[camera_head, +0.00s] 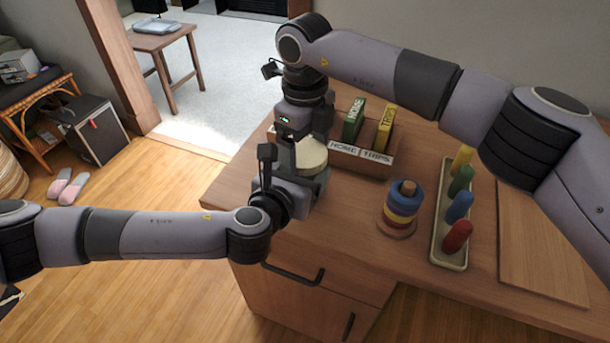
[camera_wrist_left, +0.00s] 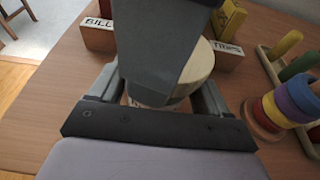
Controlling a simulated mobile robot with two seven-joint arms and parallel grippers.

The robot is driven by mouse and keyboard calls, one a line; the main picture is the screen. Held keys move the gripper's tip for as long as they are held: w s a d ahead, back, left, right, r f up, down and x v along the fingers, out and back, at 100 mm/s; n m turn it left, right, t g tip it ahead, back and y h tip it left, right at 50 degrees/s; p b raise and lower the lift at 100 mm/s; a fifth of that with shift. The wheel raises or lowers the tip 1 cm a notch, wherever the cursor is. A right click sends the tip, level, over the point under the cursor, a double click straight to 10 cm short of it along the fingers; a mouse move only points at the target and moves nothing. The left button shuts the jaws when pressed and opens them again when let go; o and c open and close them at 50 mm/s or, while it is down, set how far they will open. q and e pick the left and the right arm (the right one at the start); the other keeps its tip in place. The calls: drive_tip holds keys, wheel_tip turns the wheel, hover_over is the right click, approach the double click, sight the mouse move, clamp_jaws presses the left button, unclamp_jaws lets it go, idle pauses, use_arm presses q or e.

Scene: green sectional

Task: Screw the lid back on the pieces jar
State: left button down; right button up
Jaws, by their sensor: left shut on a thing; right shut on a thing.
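The round cream lid (camera_head: 312,154) shows at the top of the pieces jar's place, near the back left of the wooden desk; it also shows in the left wrist view (camera_wrist_left: 199,64). My right gripper (camera_head: 308,140) comes down from above and is shut on the lid, covering part of it. My left gripper (camera_head: 301,182) reaches in low from the left and is shut on the jar. The jar body is almost wholly hidden by my grippers. I cannot tell whether the lid sits fully level on the jar.
A wooden sorter (camera_head: 361,162) marked HOME and TRIPS stands just behind, holding a green book (camera_head: 353,121) and a yellow book (camera_head: 384,129). To the right are a ring stacker (camera_head: 403,205), a peg tray (camera_head: 436,246) and a flat board (camera_head: 540,245).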

drive_tip(key=o, duration=1)
drive_tip(key=shift+c, duration=0.2)
drive_tip(key=shift+r, duration=2.3)
drive_tip(key=shift+r+n, duration=1.6)
drive_tip(key=shift+r, duration=0.15)
